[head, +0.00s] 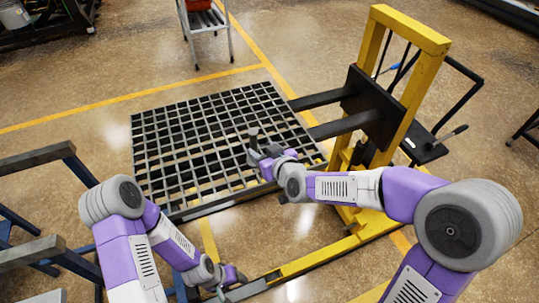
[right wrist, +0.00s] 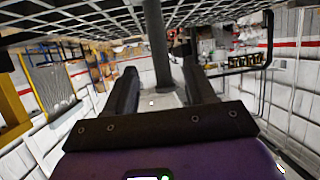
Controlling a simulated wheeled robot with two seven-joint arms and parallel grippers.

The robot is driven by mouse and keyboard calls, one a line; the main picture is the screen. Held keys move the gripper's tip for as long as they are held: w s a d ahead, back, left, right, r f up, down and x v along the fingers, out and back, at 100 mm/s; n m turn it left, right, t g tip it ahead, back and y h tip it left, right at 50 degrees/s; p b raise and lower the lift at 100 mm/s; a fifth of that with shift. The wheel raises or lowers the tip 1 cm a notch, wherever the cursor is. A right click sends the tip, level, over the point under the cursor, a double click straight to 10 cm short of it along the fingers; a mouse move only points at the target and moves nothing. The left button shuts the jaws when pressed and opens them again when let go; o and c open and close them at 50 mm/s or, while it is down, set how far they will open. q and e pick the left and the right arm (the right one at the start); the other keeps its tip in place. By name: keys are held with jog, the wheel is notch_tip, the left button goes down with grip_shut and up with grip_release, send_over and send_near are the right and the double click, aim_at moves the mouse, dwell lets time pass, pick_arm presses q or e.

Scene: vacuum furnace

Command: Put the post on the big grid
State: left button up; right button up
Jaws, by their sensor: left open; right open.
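The big grid (head: 164,196) is a dark metal lattice lying flat on the forks of a yellow lifter. The post (head: 253,138) is a short grey cylinder, upright over the right part of the grid. In the right wrist view the post (right wrist: 155,40) runs between the two dark fingers, with the lattice behind its upper end. Its foot is hard to make out, so I cannot tell contact with the grid. My right gripper (head: 262,157) is open around the post, fingers apart from it. My left gripper (head: 229,281) is open and empty, low in front of the grid.
The yellow lifter (head: 412,100) with its mast and dark forks (head: 335,97) stands right of the grid. Dark metal frames (head: 35,160) are at the left. A small trolley (head: 205,20) stands at the back.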

jog(key=shift+v, duration=1.95)
